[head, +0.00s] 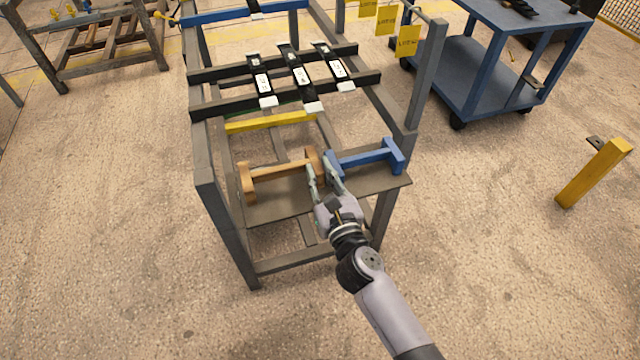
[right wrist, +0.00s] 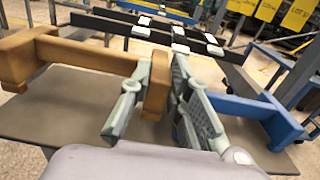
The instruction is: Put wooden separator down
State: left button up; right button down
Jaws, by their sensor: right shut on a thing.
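The wooden separator (head: 280,171), a tan bar with a block at each end, lies along the left part of the rack's grey front shelf (head: 290,206). In the right wrist view the wooden separator (right wrist: 85,55) runs in from the left, and its right end block is between my fingers. My right gripper (head: 320,170) is shut on that end block; it also shows in the right wrist view (right wrist: 160,95). The separator looks level and at the shelf surface, but I cannot tell whether it touches it. My left gripper is not in view.
A blue separator (head: 365,160) lies on the shelf just right of my right gripper. A blue cart (head: 470,75) and a yellow post (head: 592,173) stand at the right.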

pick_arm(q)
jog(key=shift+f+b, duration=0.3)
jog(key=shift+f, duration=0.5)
pick_arm(e)
jog(key=shift+f, duration=1.15)
jog(key=shift+f, duration=0.2)
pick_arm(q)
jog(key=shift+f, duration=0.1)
pick_arm(e)
jog(key=c, duration=1.8)
grip_release()
